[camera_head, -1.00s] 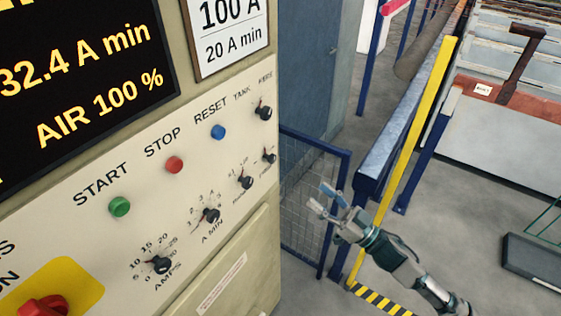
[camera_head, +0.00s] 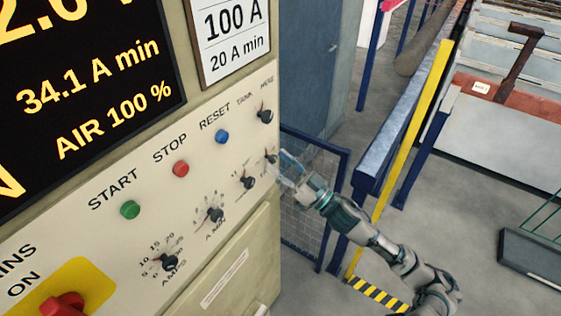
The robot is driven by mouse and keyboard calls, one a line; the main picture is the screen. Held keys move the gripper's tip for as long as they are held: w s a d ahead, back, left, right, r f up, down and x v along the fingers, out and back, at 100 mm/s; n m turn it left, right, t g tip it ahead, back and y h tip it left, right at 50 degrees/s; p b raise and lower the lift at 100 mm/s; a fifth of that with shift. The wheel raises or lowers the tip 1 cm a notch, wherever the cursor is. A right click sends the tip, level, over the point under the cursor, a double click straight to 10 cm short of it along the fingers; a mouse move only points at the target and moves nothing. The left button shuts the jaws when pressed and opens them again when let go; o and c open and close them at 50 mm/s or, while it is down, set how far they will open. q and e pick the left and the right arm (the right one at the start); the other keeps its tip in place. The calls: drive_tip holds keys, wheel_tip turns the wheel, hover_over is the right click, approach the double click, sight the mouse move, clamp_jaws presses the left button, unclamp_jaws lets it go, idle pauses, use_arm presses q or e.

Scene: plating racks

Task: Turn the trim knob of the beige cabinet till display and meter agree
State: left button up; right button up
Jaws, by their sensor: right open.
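The beige cabinet (camera_head: 215,112) fills the left side, its sloping panel carrying several dark knobs. The lower right-edge knob (camera_head: 270,157) and the one left of it (camera_head: 247,181) have labels too small to read, so I cannot tell which is the trim knob. The black display (camera_head: 85,110) shows "34.1 A min" and "AIR 100 %" in yellow; its top line is cut off. I see no meter. My right gripper (camera_head: 286,165) is open and empty, just right of the panel's edge near the lower right-edge knob. Contact cannot be told. My left gripper is out of view.
Green START (camera_head: 130,210), red STOP (camera_head: 180,169) and blue RESET (camera_head: 222,137) buttons sit left of the small knobs. A red switch (camera_head: 62,306) is at the lower left. A blue mesh fence (camera_head: 305,215) and yellow post (camera_head: 415,130) stand right of the cabinet.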

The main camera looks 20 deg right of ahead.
drive_tip(key=shift+a, duration=0.3)
drive_tip(key=shift+c, duration=0.2)
clamp_jaws()
drive_tip(key=shift+n+g+y, duration=0.3)
drive_tip(key=shift+n, duration=0.1)
